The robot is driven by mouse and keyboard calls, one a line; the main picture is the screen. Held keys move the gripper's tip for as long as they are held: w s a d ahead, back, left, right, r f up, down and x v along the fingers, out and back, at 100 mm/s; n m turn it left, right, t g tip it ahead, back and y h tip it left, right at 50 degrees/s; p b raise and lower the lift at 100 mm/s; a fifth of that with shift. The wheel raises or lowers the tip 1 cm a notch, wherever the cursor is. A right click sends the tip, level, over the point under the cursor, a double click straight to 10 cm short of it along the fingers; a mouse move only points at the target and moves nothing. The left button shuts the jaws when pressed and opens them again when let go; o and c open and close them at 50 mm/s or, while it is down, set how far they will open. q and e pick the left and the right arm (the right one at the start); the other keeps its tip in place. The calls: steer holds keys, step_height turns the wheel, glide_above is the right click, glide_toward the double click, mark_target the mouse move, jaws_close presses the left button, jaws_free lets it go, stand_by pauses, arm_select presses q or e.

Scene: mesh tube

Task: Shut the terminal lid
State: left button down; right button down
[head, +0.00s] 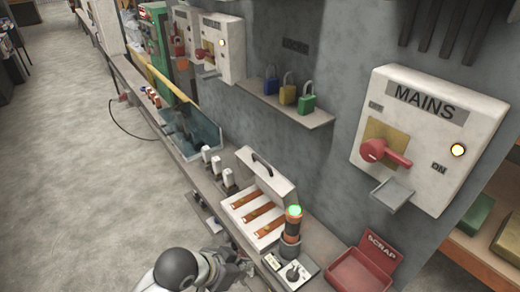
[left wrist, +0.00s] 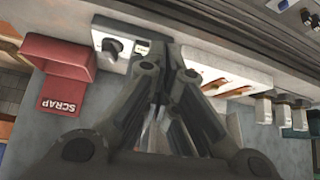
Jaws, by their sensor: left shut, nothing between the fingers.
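The white terminal box (head: 235,207) sits open on the ledge, with three copper-coloured bars across its inside. Its white lid (head: 272,183), with a dark handle, stands raised along the wall side of the box. My left gripper (head: 240,268) is low in the head view, in front of the ledge and near the box's near corner, apart from the lid. In the left wrist view its shut, empty fingers (left wrist: 168,62) show, with the terminal box (left wrist: 238,78) to their right. The lid is hard to make out there. My right gripper is in neither view.
A lamp post with a green top (head: 292,222) and a knob panel (head: 291,272) stand beside the box. A red scrap bin (head: 362,270) is to the right. The MAINS switch box (head: 430,140) and a padlock shelf (head: 285,105) are on the wall. Open floor (head: 90,190) lies left.

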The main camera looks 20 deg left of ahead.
arm_select(q)
steer(key=w+a+r+m+t+h, duration=0.1)
steer(key=w+a+r+t+h, duration=0.15)
steer(key=w+r, duration=0.85)
steer(key=w+a+r+m+t+h, duration=0.15)
steer(key=w+a+r, duration=0.25)
steer(key=w+r, duration=0.75)
steer(key=p, duration=0.4)
glide_above(260, 159)
steer(key=w+d, duration=0.2)
steer(key=shift+w+f+n, duration=0.15)
steer(key=shift+f+n, duration=0.2)
steer(key=shift+f, duration=0.55)
steer(key=shift+s+a+f+p, duration=0.2)
steer(key=shift+s+a+f, duration=0.25)
steer(key=shift+f, duration=0.2)
steer(key=shift+s+a+f+p, duration=0.2)
steer(key=shift+s+a+f, duration=0.15)
steer(key=shift+s+f, duration=0.2)
steer(key=shift+s+a+f, duration=0.25)
steer(key=shift+f, duration=0.15)
